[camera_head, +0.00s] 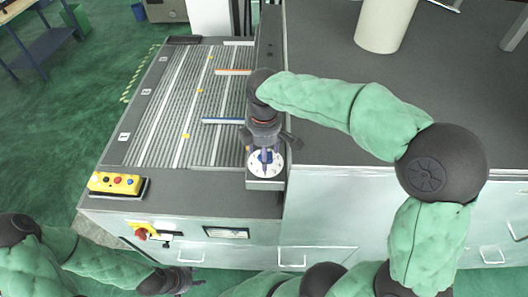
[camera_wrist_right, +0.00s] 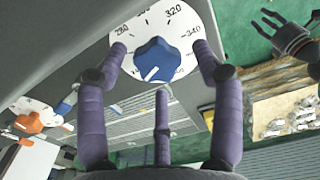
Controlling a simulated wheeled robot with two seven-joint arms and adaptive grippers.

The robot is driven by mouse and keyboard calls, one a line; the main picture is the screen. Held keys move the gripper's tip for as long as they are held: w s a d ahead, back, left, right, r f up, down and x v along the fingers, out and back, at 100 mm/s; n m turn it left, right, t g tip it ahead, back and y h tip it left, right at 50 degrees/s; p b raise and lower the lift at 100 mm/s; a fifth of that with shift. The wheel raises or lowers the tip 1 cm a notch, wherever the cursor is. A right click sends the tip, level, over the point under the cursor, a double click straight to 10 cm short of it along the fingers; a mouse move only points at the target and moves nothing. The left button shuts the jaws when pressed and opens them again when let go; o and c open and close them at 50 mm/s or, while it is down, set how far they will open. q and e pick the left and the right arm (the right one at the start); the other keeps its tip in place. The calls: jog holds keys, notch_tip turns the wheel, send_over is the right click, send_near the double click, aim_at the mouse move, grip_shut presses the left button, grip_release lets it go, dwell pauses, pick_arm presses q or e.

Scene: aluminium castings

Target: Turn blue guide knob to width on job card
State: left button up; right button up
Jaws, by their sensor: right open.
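The blue guide knob (camera_wrist_right: 155,60) sits on a white round dial (camera_wrist_right: 183,22) with printed numbers, among them 280, 320 and 340. A white mark on the knob faces the lower side of the right wrist view. In the head view the dial (camera_head: 277,164) is at the machine's front right corner. My right gripper (camera_wrist_right: 158,65) is open, its fingers spread around the knob, with no clear contact. My left gripper (camera_head: 186,281) is low at the left, away from the knob; its fingers look spread in the right wrist view (camera_wrist_right: 272,24). A small framed card (camera_head: 227,233) on the machine front is unreadable.
The ribbed machine bed (camera_head: 170,110) carries a blue guide bar (camera_head: 222,121) and an orange bar (camera_head: 234,72). A yellow button box (camera_head: 115,183) stands at its front left, with a red knob (camera_head: 141,234) below. A pale cylinder (camera_head: 385,22) stands at the back right.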

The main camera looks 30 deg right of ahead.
jog(key=shift+f, duration=0.15)
jog(key=c, duration=1.1)
jog(key=shift+s+d, duration=0.1)
jog(key=shift+s, duration=0.05)
jog(key=shift+c, duration=0.3)
jog(key=shift+m, duration=0.4)
